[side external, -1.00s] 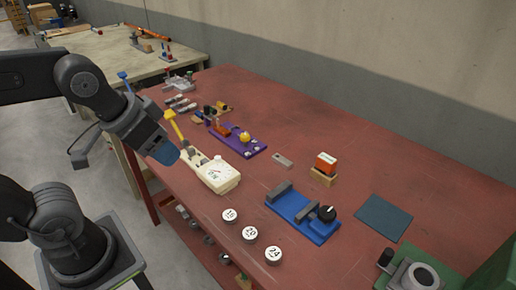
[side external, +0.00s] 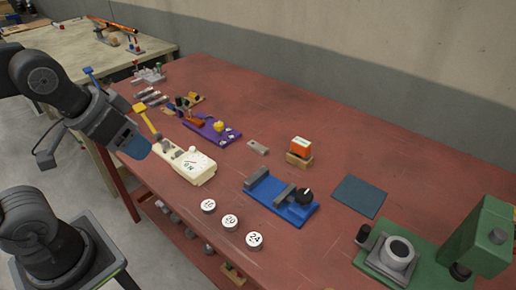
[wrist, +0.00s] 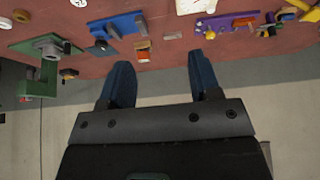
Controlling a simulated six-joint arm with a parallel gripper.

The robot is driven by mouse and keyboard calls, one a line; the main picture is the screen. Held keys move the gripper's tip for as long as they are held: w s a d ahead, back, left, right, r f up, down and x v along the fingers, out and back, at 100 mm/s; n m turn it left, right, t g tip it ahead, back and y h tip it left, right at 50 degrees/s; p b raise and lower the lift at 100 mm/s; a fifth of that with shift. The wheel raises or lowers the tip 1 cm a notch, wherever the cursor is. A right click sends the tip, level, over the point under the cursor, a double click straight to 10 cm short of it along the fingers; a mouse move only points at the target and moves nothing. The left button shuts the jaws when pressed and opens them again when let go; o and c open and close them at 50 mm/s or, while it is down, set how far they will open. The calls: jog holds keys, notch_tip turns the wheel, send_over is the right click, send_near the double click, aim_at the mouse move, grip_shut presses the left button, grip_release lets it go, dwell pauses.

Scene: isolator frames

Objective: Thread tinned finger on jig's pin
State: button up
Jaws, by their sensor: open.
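A small flat grey metal piece with a hole, apparently the tinned finger (side external: 258,147), lies on the red table behind the blue fixture. It also shows in the wrist view (wrist: 173,36). I cannot tell for sure which fixture is the jig; the purple base (side external: 211,131) carries a yellow knob and small upright parts, and the blue base (side external: 290,212) carries grey blocks and a black knob. No pin is clear at this size. My gripper (side external: 135,147) is over the table's near left edge, apart from all of these. Its blue fingers (wrist: 162,84) are open and empty.
An ivory dial unit (side external: 190,168) stands close to my gripper. An orange-and-white block (side external: 301,146), a dark mat (side external: 359,196), three numbered white discs (side external: 230,222) and a green press (side external: 481,238) stand farther right. The table's back strip is clear.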

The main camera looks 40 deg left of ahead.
jog(key=w+r+m+g, duration=0.2)
jog(key=w+r+m, duration=0.25)
jog(key=w, duration=0.55)
jog(key=m+g+y, duration=0.1)
jog(key=m+g, duration=0.3)
jog(key=m, duration=1)
send_over(258, 146)
jog(key=shift+n, duration=0.25)
jog(key=f, duration=2.2)
jog(key=shift+s+d+f, duration=0.2)
jog(key=shift+f, duration=0.15)
jog(key=shift+w+a+f, duration=0.15)
jog(key=shift+f, duration=2.6)
jog(key=shift+r, duration=0.1)
grip_shut()
